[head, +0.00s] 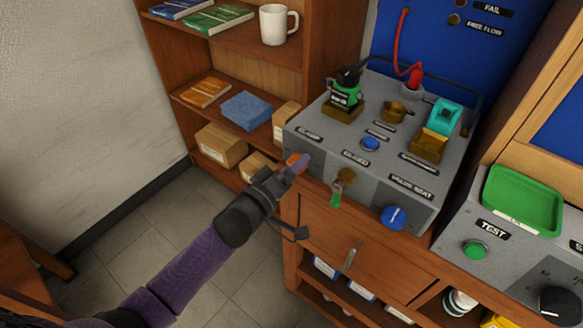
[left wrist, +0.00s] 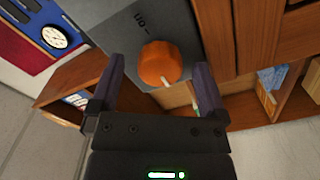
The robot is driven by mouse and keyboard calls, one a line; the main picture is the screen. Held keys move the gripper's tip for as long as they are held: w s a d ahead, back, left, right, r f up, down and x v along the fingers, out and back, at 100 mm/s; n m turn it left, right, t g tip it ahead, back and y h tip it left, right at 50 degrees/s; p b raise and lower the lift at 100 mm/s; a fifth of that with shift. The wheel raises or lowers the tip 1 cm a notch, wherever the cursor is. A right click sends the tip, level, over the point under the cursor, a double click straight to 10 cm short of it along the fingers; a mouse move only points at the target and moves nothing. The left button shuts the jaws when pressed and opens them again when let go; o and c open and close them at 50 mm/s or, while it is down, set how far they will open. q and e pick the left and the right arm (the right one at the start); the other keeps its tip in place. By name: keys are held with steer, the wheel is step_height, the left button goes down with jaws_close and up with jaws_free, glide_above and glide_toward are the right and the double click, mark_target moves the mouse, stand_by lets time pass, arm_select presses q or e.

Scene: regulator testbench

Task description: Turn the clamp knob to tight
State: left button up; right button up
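The orange clamp knob (left wrist: 158,62) is on the front of the grey testbench (head: 325,172), with a white pointer mark on its lower edge in the left wrist view. In the head view only a bit of the knob (head: 291,158) shows beside my left gripper (head: 299,164). In the left wrist view the dark fingers of my left gripper are apart, one on each side of the knob, with gaps between them and it. The label by the knob is only partly readable. My right gripper is out of view.
The bench front also has a brass valve with a green handle (head: 337,196) and a blue knob (head: 393,216). A green valve body (head: 346,92), a blue button (head: 370,143) and a teal part (head: 444,114) are on top. A wooden shelf (head: 170,70) stands to the left.

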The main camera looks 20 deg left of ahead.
arm_select(q)
steer(key=c, duration=1)
steer(key=shift+c, duration=1.3)
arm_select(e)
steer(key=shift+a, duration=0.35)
